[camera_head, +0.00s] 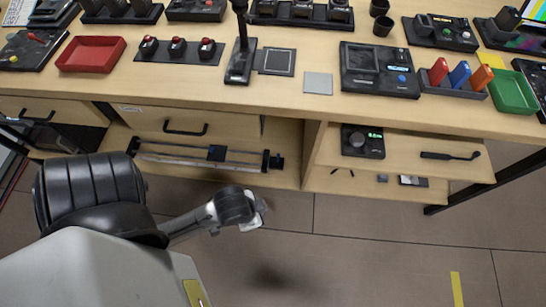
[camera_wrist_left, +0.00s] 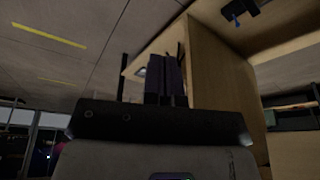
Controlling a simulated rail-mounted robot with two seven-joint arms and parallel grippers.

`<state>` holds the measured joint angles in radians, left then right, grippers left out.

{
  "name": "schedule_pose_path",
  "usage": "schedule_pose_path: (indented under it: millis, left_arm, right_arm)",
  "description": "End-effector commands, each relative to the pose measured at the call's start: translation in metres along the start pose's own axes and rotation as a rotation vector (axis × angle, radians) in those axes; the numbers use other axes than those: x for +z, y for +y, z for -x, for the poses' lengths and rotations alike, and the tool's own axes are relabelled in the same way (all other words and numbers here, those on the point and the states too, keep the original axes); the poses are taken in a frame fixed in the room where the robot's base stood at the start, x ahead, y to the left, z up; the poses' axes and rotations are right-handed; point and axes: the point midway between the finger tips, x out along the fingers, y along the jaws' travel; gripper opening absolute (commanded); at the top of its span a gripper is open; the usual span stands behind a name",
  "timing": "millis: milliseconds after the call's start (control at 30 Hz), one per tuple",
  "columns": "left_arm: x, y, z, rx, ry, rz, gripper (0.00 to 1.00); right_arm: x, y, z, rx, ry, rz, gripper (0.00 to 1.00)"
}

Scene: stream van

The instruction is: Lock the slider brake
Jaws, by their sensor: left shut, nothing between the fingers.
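A camera slider (camera_head: 180,158) lies on the open shelf under the left part of the desk, its rails running left to right. A dark carriage (camera_head: 216,153) sits a little right of the rails' middle, and a black upright block (camera_head: 273,162) stands at the right end. I cannot tell which part is the brake. My left gripper (camera_head: 263,206) is in front of and below the right end of the slider, apart from it. Its dark fingers (camera_wrist_left: 168,78) are together and empty in the left wrist view. My right gripper is not in view.
A wooden divider (camera_head: 308,155) stands right of the slider. Beyond it, a shelf holds a dial box (camera_head: 362,142) and a black handled tool (camera_head: 450,155). A drawer handle (camera_head: 186,130) sits above the slider. The floor in front is clear.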

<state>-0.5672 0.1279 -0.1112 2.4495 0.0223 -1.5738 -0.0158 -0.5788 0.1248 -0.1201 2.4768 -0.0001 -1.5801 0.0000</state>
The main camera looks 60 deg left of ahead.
Motion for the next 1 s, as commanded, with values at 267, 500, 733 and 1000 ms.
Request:
schedule_pose_path:
  millis: [267,500,733,1000]
  left_arm:
    - [0.021,-0.014,-0.115,0.025,-0.040,-0.055,0.00]
    - [0.016,-0.078,-0.216,0.120,-0.128,-0.127,0.00]
    - [-0.003,-0.189,-0.274,0.253,-0.119,-0.068,0.00]
    - [-0.026,-0.303,-0.288,0.361,0.052,0.112,0.00]
  right_arm:
    - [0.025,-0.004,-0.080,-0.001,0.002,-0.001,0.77]
    - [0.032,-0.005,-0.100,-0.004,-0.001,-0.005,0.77]
    - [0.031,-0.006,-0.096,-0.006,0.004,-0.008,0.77]
    - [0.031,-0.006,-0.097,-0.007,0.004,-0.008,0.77]
